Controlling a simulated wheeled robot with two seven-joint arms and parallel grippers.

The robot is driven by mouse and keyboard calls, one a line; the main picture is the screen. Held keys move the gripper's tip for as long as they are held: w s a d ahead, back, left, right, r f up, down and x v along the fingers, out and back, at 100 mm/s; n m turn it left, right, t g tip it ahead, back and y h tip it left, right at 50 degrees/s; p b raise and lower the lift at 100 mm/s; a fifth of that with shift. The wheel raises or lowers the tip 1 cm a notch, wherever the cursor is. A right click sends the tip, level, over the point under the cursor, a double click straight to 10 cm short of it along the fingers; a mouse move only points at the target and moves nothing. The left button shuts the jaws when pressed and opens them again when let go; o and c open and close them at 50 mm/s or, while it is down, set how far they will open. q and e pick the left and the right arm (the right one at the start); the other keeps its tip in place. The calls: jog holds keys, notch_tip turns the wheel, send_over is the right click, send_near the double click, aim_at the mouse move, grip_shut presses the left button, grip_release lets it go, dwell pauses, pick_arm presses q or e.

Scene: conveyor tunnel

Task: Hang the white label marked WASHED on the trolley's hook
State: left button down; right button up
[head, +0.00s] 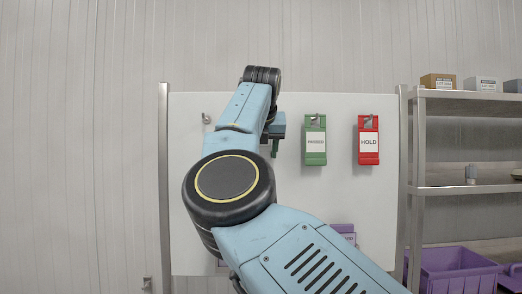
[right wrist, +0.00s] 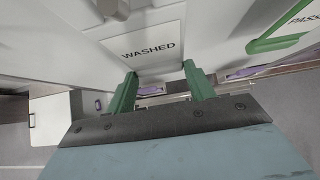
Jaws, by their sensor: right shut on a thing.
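The white label marked WASHED (right wrist: 150,50) shows in the right wrist view, in front of the white board. My right gripper (right wrist: 159,85) is shut on its lower part, with a green finger at either side. In the head view my right arm reaches up over the board and its green fingers (head: 274,148) show just past the wrist. The label is hidden there behind the arm. I cannot make out the trolley or its hook in either view. My left gripper is not in view.
On the white board (head: 370,215) hang a green PASSED label (head: 315,158) and a red HOLD label (head: 368,158). A bare peg (head: 206,118) is at upper left. A metal shelf (head: 470,190) with small boxes stands right, with a purple crate (head: 455,268) below.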

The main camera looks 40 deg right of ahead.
jog(key=shift+s+a+b, duration=0.95)
jog(key=shift+s+b, duration=0.15)
jog(key=shift+s, duration=0.05)
jog(key=shift+s+a+b, duration=0.95)
jog(key=shift+s+b, duration=0.1)
jog(key=shift+s, duration=0.05)
